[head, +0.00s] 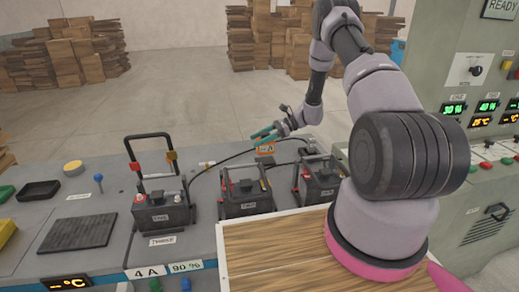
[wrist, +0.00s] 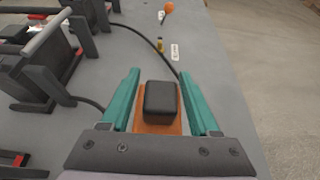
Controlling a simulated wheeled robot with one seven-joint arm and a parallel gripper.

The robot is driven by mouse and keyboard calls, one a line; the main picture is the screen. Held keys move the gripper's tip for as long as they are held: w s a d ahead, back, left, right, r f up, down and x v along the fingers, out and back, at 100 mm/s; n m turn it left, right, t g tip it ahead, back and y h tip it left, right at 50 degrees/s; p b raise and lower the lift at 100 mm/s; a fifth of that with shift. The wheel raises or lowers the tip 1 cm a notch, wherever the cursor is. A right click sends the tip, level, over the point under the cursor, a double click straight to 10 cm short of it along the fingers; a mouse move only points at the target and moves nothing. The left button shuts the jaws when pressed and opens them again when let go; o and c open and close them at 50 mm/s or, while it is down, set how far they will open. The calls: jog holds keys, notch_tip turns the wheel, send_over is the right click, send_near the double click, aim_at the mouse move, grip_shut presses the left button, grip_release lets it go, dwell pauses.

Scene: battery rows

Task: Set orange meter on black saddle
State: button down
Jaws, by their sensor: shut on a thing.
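The orange meter (head: 265,149) is at the far side of the bench, just below my teal gripper fingers (head: 267,133). In the wrist view my gripper (wrist: 158,88) is shut on the orange meter (wrist: 146,127), with a finger on each side. A black block (wrist: 161,99) shows over its orange body, between the fingers; I cannot tell whether it is part of the meter. The meter's underside is hidden, so I cannot tell whether it touches the bench. I cannot surely pick out the black saddle among the dark things on the bench.
Three dark batteries stand in a row: left (head: 162,213), middle (head: 247,196) and right (head: 320,180). The left one has a tall black handle. A black cable (head: 228,159) runs behind them. A dark ribbed pad (head: 78,232) and a black tray (head: 39,190) lie at left.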

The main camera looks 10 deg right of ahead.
aim_at(257, 148)
jog(key=shift+f, duration=1.85)
jog(key=shift+f, duration=0.2)
jog(key=shift+c, duration=0.6)
grip_release()
jog(key=shift+r, duration=0.1)
